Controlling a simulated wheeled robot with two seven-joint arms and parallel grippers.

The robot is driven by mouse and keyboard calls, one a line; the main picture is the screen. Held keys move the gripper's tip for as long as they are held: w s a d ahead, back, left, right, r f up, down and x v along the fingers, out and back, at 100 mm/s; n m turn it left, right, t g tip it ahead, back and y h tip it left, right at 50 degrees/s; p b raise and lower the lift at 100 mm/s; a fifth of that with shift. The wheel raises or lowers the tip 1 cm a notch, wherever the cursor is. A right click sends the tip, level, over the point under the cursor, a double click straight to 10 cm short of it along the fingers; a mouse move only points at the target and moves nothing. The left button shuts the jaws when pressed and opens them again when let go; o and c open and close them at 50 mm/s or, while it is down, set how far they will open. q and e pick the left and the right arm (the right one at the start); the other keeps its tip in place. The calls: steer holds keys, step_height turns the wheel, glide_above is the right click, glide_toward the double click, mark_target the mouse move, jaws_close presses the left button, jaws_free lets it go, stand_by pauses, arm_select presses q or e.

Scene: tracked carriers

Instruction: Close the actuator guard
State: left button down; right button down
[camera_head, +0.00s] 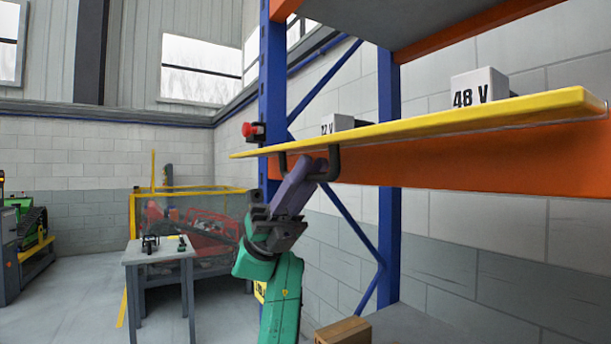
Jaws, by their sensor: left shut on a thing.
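A long yellow-edged panel (420,127), which I take to be the actuator guard, runs across the front of the orange rack beam. It is seen nearly edge-on, so its face is hard to make out. A dark bracket-shaped handle (334,164) hangs below its left part. My left gripper (312,170), with purple fingers on a green arm, reaches up from below and is shut on the handle. The fingers partly hide the handle. My right gripper is not in view.
Boxes marked 48 V (479,90) and 12 V (338,123) stand behind the panel. A red button (247,129) is on the blue rack post (272,80). A cardboard box (345,331) sits low down.

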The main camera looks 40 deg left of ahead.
mark_target(278, 148)
arm_select(q)
steer(key=shift+r+n+t, duration=0.1)
steer(key=shift+n+t, duration=0.2)
steer(key=shift+t, duration=0.2)
stand_by(0.4)
